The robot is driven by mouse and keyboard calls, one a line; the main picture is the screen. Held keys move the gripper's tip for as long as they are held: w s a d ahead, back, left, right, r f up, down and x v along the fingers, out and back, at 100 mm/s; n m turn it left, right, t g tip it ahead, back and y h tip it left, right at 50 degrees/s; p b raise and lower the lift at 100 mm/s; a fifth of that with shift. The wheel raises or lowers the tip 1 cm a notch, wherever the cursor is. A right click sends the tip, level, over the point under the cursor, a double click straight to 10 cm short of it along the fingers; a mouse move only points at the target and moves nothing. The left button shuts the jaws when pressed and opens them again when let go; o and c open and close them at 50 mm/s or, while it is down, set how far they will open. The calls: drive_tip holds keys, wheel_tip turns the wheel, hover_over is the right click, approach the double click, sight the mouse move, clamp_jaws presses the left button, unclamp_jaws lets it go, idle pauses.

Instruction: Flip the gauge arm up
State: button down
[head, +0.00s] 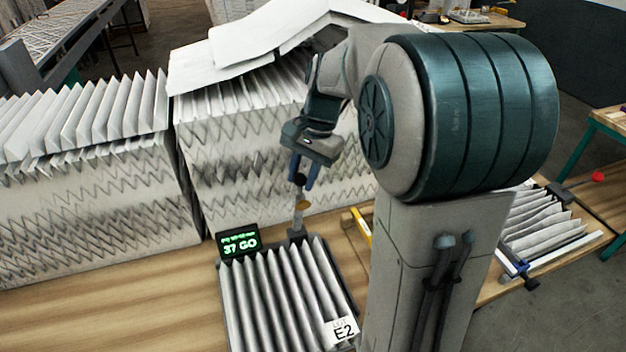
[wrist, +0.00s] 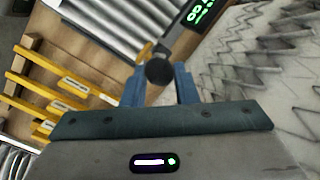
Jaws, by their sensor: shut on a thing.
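The gauge arm (head: 298,218) is a slim grey bar with a dark round knob at its tip. It stands about upright at the back edge of the pleated filter (head: 275,300), beside the small display (head: 238,243) that reads 37 GO in green. My gripper (head: 304,172) comes down from above, with its blue fingers around the knob. In the wrist view the dark knob (wrist: 159,72) sits between the two blue fingers (wrist: 160,85), and the grey bar (wrist: 176,42) runs up right toward the display (wrist: 198,12). The bar's base is partly hidden.
Tall stacks of pleated filters (head: 95,195) stand behind the gauge on the wooden bench (head: 120,300). The filter carries an E2 label (head: 343,331). Bare bench lies left of the filter.

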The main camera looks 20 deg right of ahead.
drive_tip(key=shift+w+a+r+p, duration=0.15)
drive_tip(key=shift+w+p, duration=0.3)
drive_tip(key=shift+w, duration=1.45)
drive_tip(key=c, duration=1.5)
unclamp_jaws()
drive_tip(key=shift+c, duration=0.2)
drive_tip(key=o, duration=0.4)
drive_tip(key=shift+w+a, duration=0.1)
drive_tip(key=shift+d, duration=0.2)
drive_tip(key=b+v, duration=0.1)
drive_tip(key=v, duration=1.2)
drive_tip(key=shift+r+b, duration=0.35)
drive_tip(key=shift+r, duration=0.05)
drive_tip(key=shift+d, duration=0.1)
